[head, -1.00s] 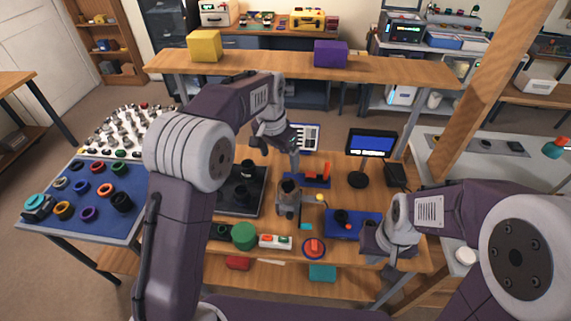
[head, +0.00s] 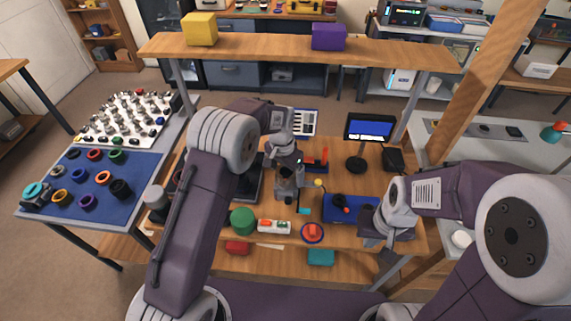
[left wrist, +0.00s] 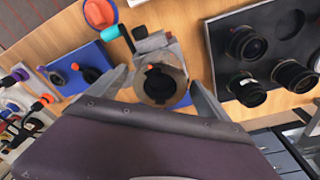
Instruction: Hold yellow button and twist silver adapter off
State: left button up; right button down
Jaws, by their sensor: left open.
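A silver ring-shaped adapter (left wrist: 160,85) with a dark bore and an orange mark faces the camera in the left wrist view. It sits in a grey holder (left wrist: 152,42). My left gripper (head: 288,184) is above this holder on the wooden bench. Its open fingers lie on either side of the adapter, with gaps visible. In the head view the gripper mostly hides the adapter. A small yellow ball-like piece (head: 318,183) is just right of the holder; I cannot tell whether it is the yellow button. My right gripper (head: 374,232) is low at the bench's right; its fingertips are unclear.
A blue pad (head: 349,207) with a dark part lies beside my right gripper. A black lens tray (left wrist: 268,50) is close to my left gripper. A monitor (head: 369,130) stands behind.

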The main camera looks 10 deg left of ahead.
pick_arm(q)
jog(key=shift+f, duration=0.2)
jog(key=c, duration=1.5)
dwell(0.8)
